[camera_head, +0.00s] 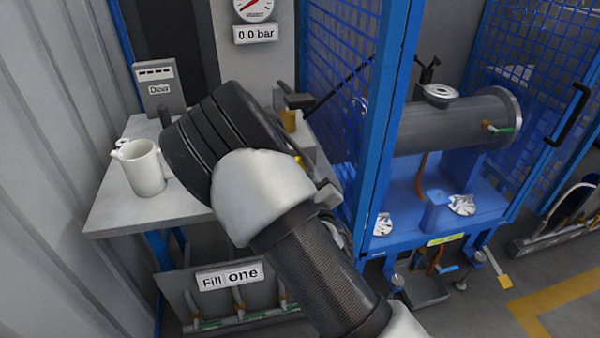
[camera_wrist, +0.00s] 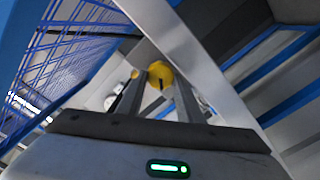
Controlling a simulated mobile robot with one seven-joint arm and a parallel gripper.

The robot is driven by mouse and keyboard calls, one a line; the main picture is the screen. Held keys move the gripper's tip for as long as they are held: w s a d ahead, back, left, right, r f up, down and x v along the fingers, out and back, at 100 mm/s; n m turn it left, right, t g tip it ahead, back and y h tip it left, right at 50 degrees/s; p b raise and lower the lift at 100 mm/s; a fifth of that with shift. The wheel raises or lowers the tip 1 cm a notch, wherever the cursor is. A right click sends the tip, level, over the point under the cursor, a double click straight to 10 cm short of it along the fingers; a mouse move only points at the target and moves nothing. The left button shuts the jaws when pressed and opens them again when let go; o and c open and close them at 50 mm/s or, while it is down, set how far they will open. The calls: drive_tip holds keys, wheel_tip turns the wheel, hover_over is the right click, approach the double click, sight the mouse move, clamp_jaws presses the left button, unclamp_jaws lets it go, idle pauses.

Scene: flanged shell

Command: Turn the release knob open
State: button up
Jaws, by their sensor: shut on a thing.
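A yellow knob (camera_wrist: 160,70) shows in the wrist view, between the two dark fingers of my gripper (camera_wrist: 160,88). The fingers are shut on it. I take it for the release knob; how far it is turned cannot be told. In the head view my arm covers the gripper and most of what it holds.
A grey bench (camera_head: 112,205) at left holds a white mug (camera_head: 146,170) and a labelled grey box (camera_head: 160,88). A gauge (camera_head: 254,8) above a sign reads 0.0 bar. A blue mesh cage (camera_head: 385,110) with a grey flanged cylinder (camera_head: 445,125) stands at right.

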idle(0.3)
drive_tip(key=o, duration=1.1)
drive_tip(key=shift+c, duration=0.2)
